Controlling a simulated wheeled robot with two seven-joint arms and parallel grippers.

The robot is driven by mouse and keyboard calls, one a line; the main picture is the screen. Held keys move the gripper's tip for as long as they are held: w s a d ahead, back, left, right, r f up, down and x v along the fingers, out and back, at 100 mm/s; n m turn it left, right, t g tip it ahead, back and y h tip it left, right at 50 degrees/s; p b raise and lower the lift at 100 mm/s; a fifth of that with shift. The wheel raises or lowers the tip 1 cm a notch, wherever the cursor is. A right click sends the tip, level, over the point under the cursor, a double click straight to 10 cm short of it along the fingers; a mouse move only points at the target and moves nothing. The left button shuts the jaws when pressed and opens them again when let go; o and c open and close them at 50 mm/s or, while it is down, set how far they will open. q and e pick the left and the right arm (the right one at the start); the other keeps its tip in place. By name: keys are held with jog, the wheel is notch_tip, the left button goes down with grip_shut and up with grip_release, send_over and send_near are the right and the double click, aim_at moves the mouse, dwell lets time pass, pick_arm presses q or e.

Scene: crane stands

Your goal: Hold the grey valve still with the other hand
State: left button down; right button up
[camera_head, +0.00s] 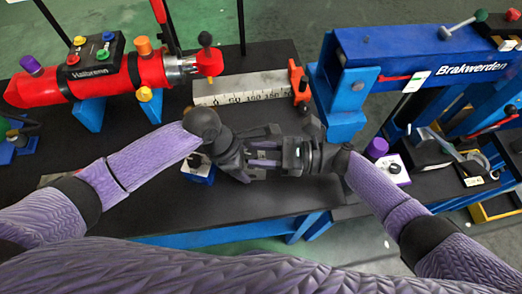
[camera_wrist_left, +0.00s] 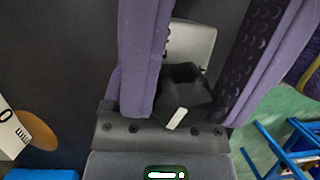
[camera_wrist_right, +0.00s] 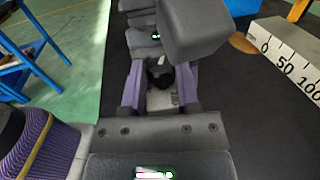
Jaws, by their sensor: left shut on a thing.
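My left gripper (camera_head: 258,160) and my right gripper (camera_head: 296,157) meet over the black bench in the head view, close together and facing each other. In the left wrist view my purple fingers (camera_wrist_left: 190,85) stand on both sides of the grey valve (camera_wrist_left: 191,45), with a dark part and a white mark near the palm; the left is shut on it. In the right wrist view the purple fingers (camera_wrist_right: 160,90) flank a dark and grey piece, partly hidden. I cannot tell whether they press on it. The grippers hide most of the valve in the head view.
A white scale block (camera_head: 240,88) lies behind the grippers. A red unit (camera_head: 120,72) with coloured knobs stands at left. A blue crane beam (camera_head: 420,50) is at right. A white block with a purple knob (camera_head: 392,165) sits near my right forearm. Bare bench lies in front.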

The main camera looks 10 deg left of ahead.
grip_shut()
jog(key=shift+s+m+t, duration=0.25)
jog(key=shift+m+t, duration=0.85)
jog(key=shift+t, duration=0.6)
jog(key=o, duration=0.6)
grip_release()
jog(key=shift+o, duration=0.2)
jog(key=d, duration=0.4)
jog(key=s+d, duration=0.1)
jog(key=d, duration=0.7)
jog(key=shift+s, duration=0.2)
pick_arm(q)
grip_release()
